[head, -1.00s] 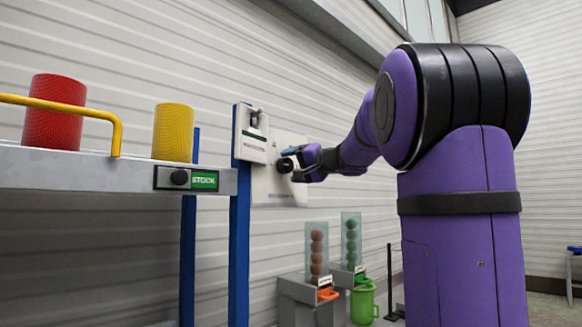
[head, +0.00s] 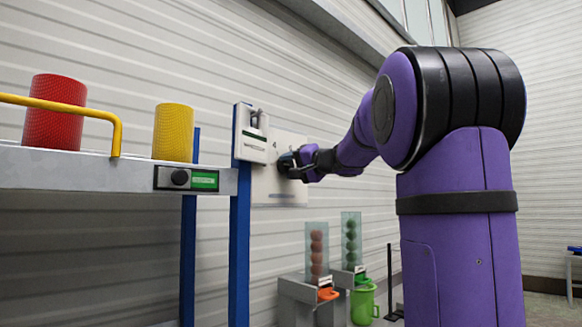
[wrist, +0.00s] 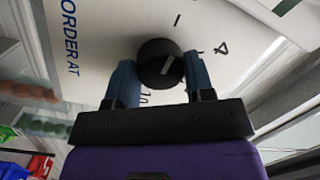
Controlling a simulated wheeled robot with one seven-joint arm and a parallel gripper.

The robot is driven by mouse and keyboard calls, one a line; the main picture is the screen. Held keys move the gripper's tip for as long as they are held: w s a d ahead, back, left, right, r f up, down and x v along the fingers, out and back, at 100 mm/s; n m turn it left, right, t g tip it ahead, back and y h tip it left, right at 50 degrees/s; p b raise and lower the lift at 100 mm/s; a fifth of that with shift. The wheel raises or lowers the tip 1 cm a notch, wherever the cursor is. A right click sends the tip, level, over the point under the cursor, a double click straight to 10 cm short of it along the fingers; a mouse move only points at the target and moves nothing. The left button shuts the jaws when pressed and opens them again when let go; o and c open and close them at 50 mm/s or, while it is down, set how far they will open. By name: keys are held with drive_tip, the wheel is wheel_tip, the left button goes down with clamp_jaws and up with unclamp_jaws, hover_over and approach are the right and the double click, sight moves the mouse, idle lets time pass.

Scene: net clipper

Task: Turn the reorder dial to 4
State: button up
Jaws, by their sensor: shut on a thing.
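The reorder dial is a round black knob (wrist: 160,62) with a white line, on a white panel (wrist: 100,40) lettered "ORDER AT". In the wrist view the line slants up and to the right. A "1" is above the knob, a "4" to its upper right and a "10" below it. My gripper (wrist: 159,68) has one blue finger on each side of the knob and is shut on it.
A grey shelf (head: 80,172) holds a red cylinder (head: 55,113) and a yellow cylinder (head: 173,132) at the left. A blue post (head: 240,220) stands left of the panel. Two clear ball tubes (head: 317,247) (head: 351,238) stand below, by a green mug (head: 364,304).

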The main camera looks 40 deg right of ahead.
drive_tip(key=m, duration=0.6)
drive_tip(key=shift+a+t, duration=0.15)
drive_tip(key=shift+t, duration=0.25)
drive_tip(key=shift+f+m+t+h, duration=0.1)
drive_tip(key=shift+m+t+h, duration=0.35)
drive_tip(key=shift+m, duration=2.55)
drive_tip(key=o, duration=0.9)
drive_tip(key=s, duration=0.7)
drive_tip(key=s+d+f, duration=0.1)
drive_tip(key=s, duration=0.2)
drive_tip(key=shift+s+d+f, duration=0.1)
drive_tip(key=shift+s, duration=0.3)
